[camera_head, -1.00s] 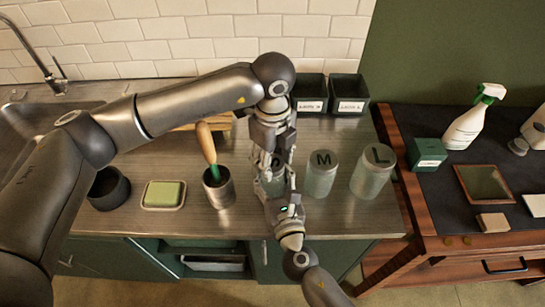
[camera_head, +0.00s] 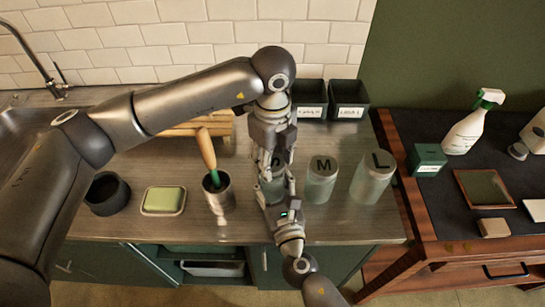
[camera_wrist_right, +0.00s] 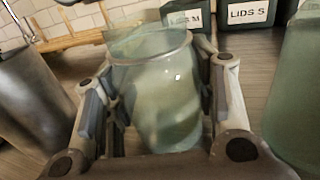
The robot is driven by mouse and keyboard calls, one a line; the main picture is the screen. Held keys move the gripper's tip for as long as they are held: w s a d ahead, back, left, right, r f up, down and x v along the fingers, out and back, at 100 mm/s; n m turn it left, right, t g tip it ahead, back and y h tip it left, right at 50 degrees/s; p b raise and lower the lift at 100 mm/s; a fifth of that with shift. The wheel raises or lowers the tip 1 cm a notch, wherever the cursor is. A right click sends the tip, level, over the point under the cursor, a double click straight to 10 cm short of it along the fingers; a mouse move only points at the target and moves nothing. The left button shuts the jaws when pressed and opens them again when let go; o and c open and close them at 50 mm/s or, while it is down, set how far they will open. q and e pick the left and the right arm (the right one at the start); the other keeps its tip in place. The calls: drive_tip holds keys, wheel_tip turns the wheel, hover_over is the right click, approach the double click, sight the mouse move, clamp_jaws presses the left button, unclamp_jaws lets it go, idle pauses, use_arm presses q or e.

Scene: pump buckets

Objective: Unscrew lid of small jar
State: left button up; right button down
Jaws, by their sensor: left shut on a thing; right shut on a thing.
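The small jar (camera_head: 272,188) is pale green glass and stands upright on the counter, left of the M jar. My right gripper (camera_head: 273,195) comes from the front and is shut around its body. In the right wrist view the jar (camera_wrist_right: 158,95) sits between the fingers, and its rim looks open, with no lid on it. My left gripper (camera_head: 270,160) points down directly above the jar and is shut. The small grey lid (camera_head: 288,157) shows partly at its fingertips; the fingers hide the rest.
The M jar (camera_head: 322,180) and L jar (camera_head: 371,180) stand close on the right. A metal cup (camera_head: 219,195) with a wooden-handled tool, a soap dish (camera_head: 163,212) and a dark cup (camera_head: 107,193) are left. Two lid bins (camera_head: 349,99) stand behind.

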use_arm(q)
drive_tip(key=shift+r, duration=2)
use_arm(e)
drive_tip(key=c, duration=0.5)
unclamp_jaws()
drive_tip(key=shift+s, duration=0.1)
drive_tip(key=v, duration=1.1)
drive_tip(key=shift+s+d, duration=0.15)
drive_tip(key=shift+s, duration=0.25)
